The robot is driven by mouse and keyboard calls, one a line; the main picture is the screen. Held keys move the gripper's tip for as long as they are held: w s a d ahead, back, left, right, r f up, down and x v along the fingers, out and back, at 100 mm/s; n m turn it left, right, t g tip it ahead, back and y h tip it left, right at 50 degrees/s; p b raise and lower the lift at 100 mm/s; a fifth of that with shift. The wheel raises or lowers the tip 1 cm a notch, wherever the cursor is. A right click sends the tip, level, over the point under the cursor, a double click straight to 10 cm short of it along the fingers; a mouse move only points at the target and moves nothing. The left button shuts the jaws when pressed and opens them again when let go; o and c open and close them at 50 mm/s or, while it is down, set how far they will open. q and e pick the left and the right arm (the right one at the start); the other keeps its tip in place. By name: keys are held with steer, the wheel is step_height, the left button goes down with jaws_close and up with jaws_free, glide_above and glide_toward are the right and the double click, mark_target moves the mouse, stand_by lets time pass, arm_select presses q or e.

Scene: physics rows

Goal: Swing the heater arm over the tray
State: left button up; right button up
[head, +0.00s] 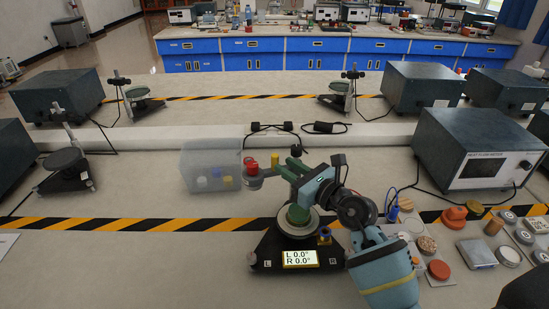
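A black three-cornered stand (268,252) with a display reading L 0.0° and R 0.0° sits at the front middle of the bench. It carries a round pale tray (313,226) with a green piece on it. What looks like the heater arm (275,171) reaches out left behind the tray, with red and yellow pieces near its end. My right gripper (303,178) is above and behind the tray, close to this arm. My wrist hides much of the area, so I cannot tell whether its fingers touch or close on anything. My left gripper is out of view.
A clear box (198,179) with coloured pieces stands left of the stand. A dark box labelled as a wattmeter (459,160) stands at the right, with cables. Several small discs and blocks (477,252) lie right of my arm. The front left bench is mostly clear.

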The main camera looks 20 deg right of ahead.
mark_target(275, 159)
steer(key=shift+x, duration=2.65)
steer(key=shift+c, duration=0.5)
jaws_close()
